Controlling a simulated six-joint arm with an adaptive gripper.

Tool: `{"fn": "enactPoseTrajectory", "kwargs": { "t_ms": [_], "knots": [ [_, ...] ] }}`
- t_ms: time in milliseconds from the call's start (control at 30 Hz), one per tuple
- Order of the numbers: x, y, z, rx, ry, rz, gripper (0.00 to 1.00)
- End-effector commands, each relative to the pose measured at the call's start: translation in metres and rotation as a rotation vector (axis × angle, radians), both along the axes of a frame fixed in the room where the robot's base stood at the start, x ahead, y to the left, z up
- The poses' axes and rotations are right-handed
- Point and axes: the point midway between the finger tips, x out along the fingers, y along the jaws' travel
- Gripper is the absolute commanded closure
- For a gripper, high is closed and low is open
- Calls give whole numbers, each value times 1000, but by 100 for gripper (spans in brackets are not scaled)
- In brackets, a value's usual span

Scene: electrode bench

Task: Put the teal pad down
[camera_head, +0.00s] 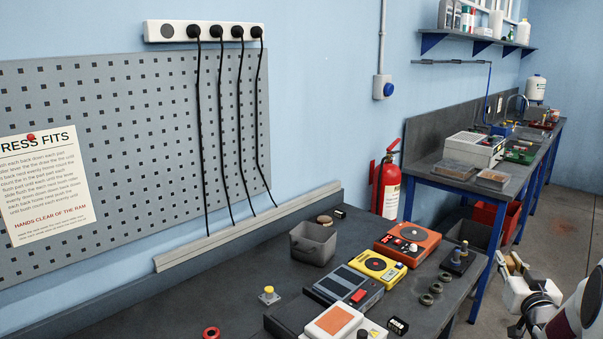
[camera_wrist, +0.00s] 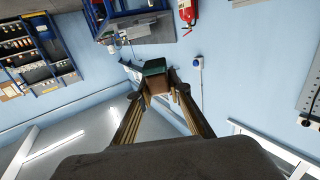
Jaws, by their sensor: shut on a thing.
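The teal pad (camera_wrist: 154,67) shows dark green in the wrist view, with a brown part (camera_wrist: 158,84) against it. My gripper (camera_wrist: 157,80) is shut on it, with one long tan finger on each side. The pad is held at the fingertips, with the wall and furniture far behind it. In the head view I cannot make out the pad. White and dark arm parts show at the lower right there, beside the bench, and the fingertips are not clear.
The dark bench (camera_head: 200,311) carries a grey bin (camera_head: 312,244), a yellow device (camera_head: 375,266), an orange device (camera_head: 407,242), a white device with an orange top (camera_head: 336,322) and several dark rings. Bare bench shows at the left. A fire extinguisher (camera_head: 387,186) hangs behind.

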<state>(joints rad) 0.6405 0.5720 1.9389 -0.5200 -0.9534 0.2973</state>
Motion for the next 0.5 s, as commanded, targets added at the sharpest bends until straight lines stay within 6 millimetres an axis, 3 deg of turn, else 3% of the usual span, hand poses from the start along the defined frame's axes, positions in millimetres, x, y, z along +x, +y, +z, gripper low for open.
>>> {"fn": "enactPoseTrajectory", "kwargs": {
  "t_ms": [500],
  "knots": [
    [-84, -17, 52, 1, -2, -199, 100]
  ]
}}
